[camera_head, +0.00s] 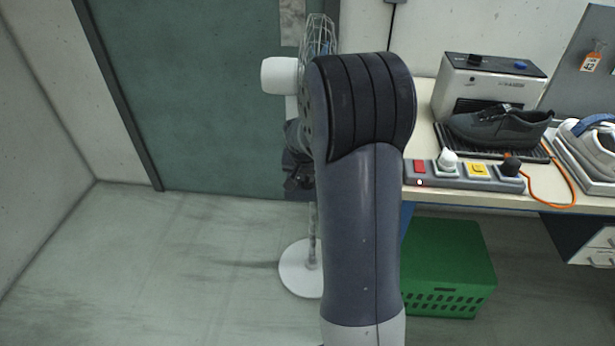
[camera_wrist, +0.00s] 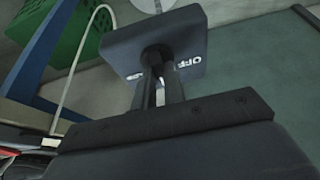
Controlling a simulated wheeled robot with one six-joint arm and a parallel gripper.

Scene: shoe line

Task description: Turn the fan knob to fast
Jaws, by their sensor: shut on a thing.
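The fan stands in front of the green door in the head view, with a wire cage (camera_head: 318,32), a white motor housing (camera_head: 279,75) and a round white base (camera_head: 299,270). My arm hides much of it. In the wrist view, the dark fan control box (camera_wrist: 190,30) carries a black knob (camera_wrist: 156,53) and white lettering. "OFF" reads upside down to the right of the knob; other marks are partly hidden by the fingers. My gripper (camera_wrist: 158,72) is shut on the knob. Which setting the knob points at cannot be told. In the head view, the fingertips are hidden.
A workbench (camera_head: 425,100) on the right holds a grey machine (camera_head: 490,80), a dark shoe (camera_head: 500,127) and a button panel (camera_head: 433,182). A green crate (camera_head: 450,260) stands under it. The floor at left is clear.

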